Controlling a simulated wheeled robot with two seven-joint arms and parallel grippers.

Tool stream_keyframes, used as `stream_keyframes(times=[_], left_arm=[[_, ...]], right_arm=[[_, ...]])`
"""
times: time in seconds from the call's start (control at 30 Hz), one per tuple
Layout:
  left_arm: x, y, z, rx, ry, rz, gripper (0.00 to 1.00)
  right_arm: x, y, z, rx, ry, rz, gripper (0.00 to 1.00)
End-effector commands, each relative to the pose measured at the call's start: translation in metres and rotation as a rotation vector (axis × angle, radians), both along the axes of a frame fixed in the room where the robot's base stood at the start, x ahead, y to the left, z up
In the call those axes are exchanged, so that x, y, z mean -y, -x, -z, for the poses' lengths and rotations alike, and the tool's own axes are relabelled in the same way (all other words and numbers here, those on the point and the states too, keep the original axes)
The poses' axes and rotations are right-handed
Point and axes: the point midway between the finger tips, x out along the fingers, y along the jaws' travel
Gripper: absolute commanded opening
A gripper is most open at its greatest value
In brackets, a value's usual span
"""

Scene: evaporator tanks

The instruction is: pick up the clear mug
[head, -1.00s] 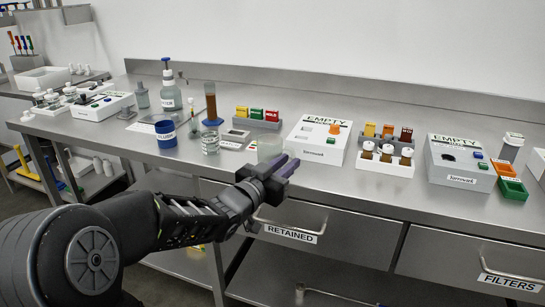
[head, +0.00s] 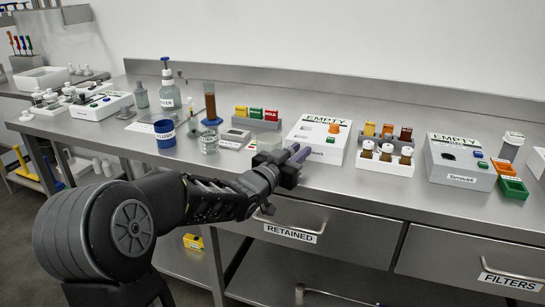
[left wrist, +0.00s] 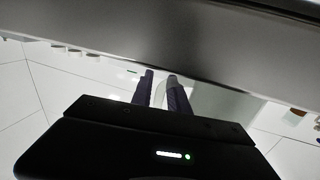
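The clear mug (head: 267,147) stands near the front of the steel bench in the head view, partly hidden by my left gripper. My left gripper (head: 298,152) is just to the right of the mug, its two dark purple fingers apart. In the left wrist view the fingers (left wrist: 160,92) also show a gap. A pale see-through shape beside them, probably the mug (left wrist: 222,103), fills the area to the right. I cannot tell whether a part of the mug lies between the fingers. My right gripper is not in view.
A glass beaker (head: 209,144) and a blue cup (head: 165,133) stand to the left. A white box marked EMPTY (head: 318,140) is close behind and right of the gripper. A colored block rack (head: 258,120) is behind the mug. The drawer handle (head: 290,229) is below.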

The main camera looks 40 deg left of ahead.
Motion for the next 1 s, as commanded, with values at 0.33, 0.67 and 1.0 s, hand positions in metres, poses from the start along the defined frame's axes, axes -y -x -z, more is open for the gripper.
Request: stream_keyframes(times=[0.33,0.67,1.0], left_arm=[[0.0001,0.0005,0.0001,0.0,0.0,0.0,0.2],[0.0002,0.0006,0.0001,0.0,0.0,0.0,0.06],[0.0003,0.0006,0.0,0.0,0.0,0.0,0.0]], right_arm=[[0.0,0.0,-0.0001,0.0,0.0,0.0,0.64],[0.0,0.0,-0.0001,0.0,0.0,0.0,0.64],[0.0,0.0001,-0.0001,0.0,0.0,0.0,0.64]])
